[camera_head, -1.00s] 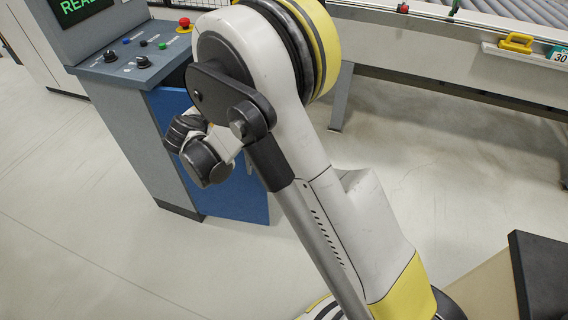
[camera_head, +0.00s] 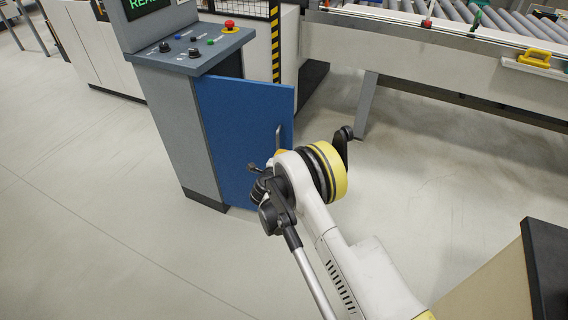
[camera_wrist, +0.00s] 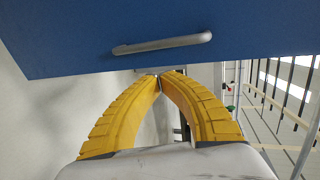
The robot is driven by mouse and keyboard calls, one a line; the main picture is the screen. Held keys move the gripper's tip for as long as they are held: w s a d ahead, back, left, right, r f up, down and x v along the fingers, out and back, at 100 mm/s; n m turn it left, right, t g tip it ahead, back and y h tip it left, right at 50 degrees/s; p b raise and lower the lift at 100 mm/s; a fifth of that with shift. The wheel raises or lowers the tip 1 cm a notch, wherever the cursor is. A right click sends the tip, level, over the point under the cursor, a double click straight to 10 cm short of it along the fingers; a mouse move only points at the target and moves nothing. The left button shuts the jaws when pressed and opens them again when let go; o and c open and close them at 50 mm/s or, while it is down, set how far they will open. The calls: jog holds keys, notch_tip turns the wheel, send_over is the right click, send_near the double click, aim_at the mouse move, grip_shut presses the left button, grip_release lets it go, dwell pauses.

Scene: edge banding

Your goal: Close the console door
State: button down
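The console (camera_head: 172,125) is a grey cabinet with a sloped control panel, at upper left in the head view. Its blue door (camera_head: 235,135) stands open, swung out to the right of the cabinet, with a dark gap at the top. A grey bar handle (camera_head: 279,137) is near the door's free edge. In the wrist view the blue door (camera_wrist: 80,40) fills the top, with the handle (camera_wrist: 162,43) across it. My gripper (camera_wrist: 160,77) has two yellow fingers with tips together and nothing between them. The tips are close to the door's handle edge; contact cannot be told.
A roller conveyor (camera_head: 440,50) stands at the back right, with a leg reaching the floor. A black-topped box (camera_head: 545,265) is at lower right. A yellow-black striped post (camera_head: 275,45) stands behind the console. Floor at left is clear.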

aim_at(291, 143)
jog(key=b+x, duration=0.2)
jog(key=x, duration=0.4)
jog(key=shift+w+r, duration=0.15)
jog(key=shift+w+d+r+b, duration=0.2)
jog(key=shift+w+b, duration=0.15)
jog(key=shift+w, duration=0.3)
